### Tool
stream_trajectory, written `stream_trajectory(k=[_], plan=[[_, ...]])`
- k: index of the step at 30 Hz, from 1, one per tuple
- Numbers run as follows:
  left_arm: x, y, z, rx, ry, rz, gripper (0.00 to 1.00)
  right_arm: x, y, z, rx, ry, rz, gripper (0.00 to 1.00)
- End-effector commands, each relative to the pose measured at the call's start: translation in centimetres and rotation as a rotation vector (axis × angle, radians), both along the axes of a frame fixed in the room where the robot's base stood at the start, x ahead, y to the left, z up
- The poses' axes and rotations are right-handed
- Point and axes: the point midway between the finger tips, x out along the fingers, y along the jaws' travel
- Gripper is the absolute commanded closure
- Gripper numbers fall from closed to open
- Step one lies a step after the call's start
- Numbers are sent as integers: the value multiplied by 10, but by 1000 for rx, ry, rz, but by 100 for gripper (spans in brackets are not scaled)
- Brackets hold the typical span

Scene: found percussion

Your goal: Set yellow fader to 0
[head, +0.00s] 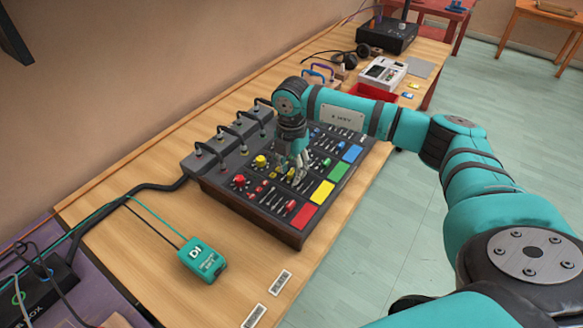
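A dark mixer board (253,203) lies on the wooden table, with red, yellow, green and blue sections. The yellow section has a yellow knob (261,161) and a yellow pad (323,191). Its fader slots lie between the knob and the pad, and the yellow fader's exact setting is too small to read. My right gripper (300,174) points down over the middle of the board, close above the yellow and green fader area. Its fingers are small and partly blend with the board, so I cannot tell if they touch a fader. My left gripper is not in view.
A row of grey boxes with cables (218,151) stands behind the board. A teal DI box (202,260) sits at the front left, with bare table around it. Headphones (352,57), a white device (383,74) and a red tray (377,92) lie beyond the board.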

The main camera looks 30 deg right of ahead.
Motion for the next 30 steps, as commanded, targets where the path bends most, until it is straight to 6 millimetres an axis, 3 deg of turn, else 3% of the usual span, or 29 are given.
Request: stream_trajectory(k=[1, 7, 8, 27, 28, 30], plan=[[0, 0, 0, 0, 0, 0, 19, 0, 0, 0, 0, 0, 0, 74], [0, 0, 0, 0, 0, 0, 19, 0, 0, 0, 0, 0, 0, 100], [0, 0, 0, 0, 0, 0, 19, 0, 0, 0, 0, 0, 0, 100], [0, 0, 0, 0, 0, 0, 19, -3, -1, 1, 1, -1, 0, 100], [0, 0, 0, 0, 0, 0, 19, -3, -1, 1, 1, -1, 0, 84], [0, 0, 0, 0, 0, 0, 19, -3, -1, 1, 1, -1, 0, 75]])
